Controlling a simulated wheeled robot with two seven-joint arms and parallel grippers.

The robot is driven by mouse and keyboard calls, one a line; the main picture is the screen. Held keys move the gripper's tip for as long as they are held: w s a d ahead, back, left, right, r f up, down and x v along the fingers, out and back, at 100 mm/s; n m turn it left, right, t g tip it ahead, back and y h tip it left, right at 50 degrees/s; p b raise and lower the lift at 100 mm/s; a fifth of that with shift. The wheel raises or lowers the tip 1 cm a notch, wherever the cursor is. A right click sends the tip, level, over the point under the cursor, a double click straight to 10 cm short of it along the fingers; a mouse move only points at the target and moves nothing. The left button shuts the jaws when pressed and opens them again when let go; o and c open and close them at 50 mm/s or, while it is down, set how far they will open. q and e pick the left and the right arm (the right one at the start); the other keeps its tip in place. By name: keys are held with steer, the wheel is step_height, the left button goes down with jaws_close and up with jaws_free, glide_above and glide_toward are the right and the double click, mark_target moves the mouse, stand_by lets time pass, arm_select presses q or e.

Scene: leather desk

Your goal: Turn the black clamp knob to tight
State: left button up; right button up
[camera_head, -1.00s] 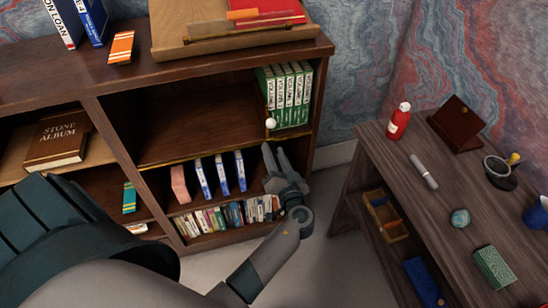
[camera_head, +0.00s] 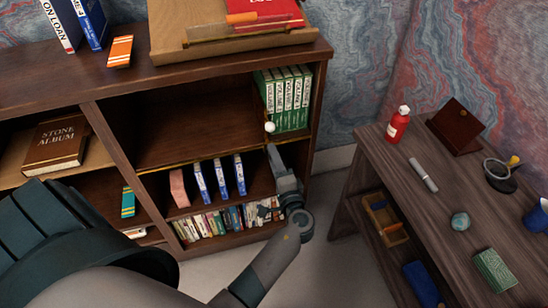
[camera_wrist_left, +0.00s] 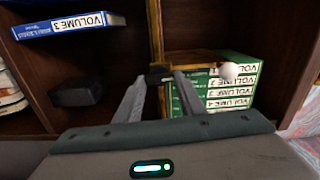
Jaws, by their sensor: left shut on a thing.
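The black clamp knob (camera_wrist_left: 157,76) is a small dark piece between the two fingertips of my left gripper (camera_wrist_left: 159,80) in the left wrist view. It sits in front of a brass-coloured strip (camera_wrist_left: 156,40) at the shelf edge. In the head view my left gripper (camera_head: 272,156) reaches up to the shelf edge, just below a white ball (camera_head: 270,127); the knob is hidden there. The gripper is shut on the knob. The white ball also shows in the left wrist view (camera_wrist_left: 229,70), right of the fingers. My right gripper is in neither view.
Green volumes (camera_head: 289,96) stand on the shelf above the gripper. Blue-and-white books (camera_head: 220,178) and a row of small books (camera_head: 225,220) are on the lower shelves. A dark block (camera_wrist_left: 77,95) lies left of the fingers. A side table (camera_head: 445,190) stands right, across clear floor.

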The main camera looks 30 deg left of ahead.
arm_select(q)
steer(key=shift+r+m, duration=0.1)
steer(key=shift+m, duration=0.3)
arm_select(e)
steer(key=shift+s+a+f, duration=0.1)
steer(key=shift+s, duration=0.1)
arm_select(q)
steer(key=o, duration=1.1)
steer(key=shift+c, duration=0.2)
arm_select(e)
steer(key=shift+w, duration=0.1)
